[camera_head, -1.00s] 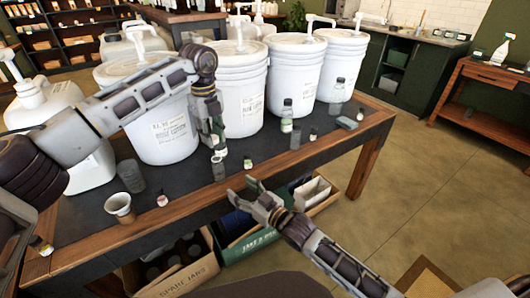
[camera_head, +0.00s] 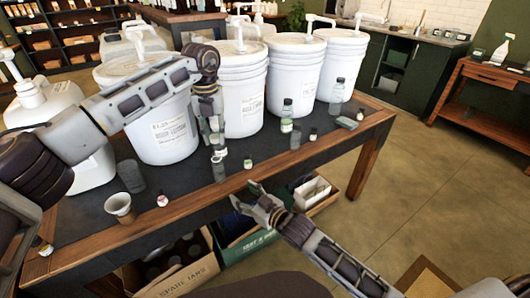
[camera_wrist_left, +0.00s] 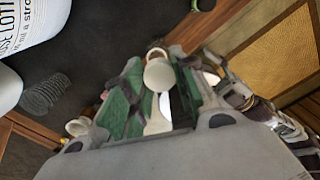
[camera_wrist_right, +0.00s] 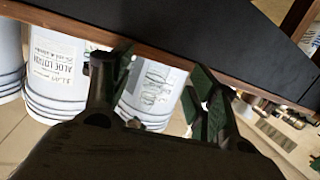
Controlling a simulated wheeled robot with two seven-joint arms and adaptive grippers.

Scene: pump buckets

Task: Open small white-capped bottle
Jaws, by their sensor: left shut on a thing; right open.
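My left gripper (camera_head: 217,148) is at the table's front part, pointing down, its fingers shut on a small white-capped bottle (camera_wrist_left: 160,75). In the left wrist view its round pale top shows between the green finger pads, and the fingers hide part of its body. In the head view the gripper is just above a dark glass jar (camera_head: 219,172); whether they touch is hard to tell. My right gripper (camera_head: 250,197) is open and empty, off the table's front edge and lower than the tabletop items.
Large white pump buckets (camera_head: 239,88) line the back of the dark table (camera_head: 190,183). Several small bottles stand near the front edge, with a paper cup (camera_head: 120,207) and a dark tumbler (camera_head: 131,176) at left. Crates (camera_head: 235,235) sit under the table.

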